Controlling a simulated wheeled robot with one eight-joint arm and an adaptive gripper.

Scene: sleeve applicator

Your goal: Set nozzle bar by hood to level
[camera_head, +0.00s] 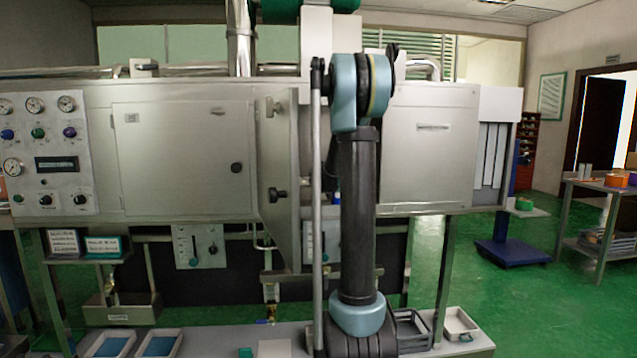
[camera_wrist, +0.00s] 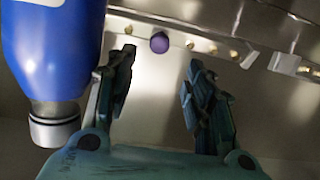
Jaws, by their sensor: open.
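In the wrist view a metal bar (camera_wrist: 215,42) with small brass nozzles runs slanting down to the right across the top. A round purple knob (camera_wrist: 159,42) sits on it. I take this as the nozzle bar; whether it is level I cannot tell. My gripper (camera_wrist: 160,68) is open and empty, its fingers spread below the bar with the knob above the gap. No contact shows. In the head view the steel machine (camera_head: 180,150) fills the left and middle; my arm stands before it and hides the bar and my gripper. Which part is the hood is unclear.
A blue cylinder with a silver end (camera_wrist: 55,125) is close to the left finger in the wrist view. A steel door (camera_head: 280,170) on the machine stands open, left of my arm. A side table (camera_head: 600,190) stands at the right, with green floor before it.

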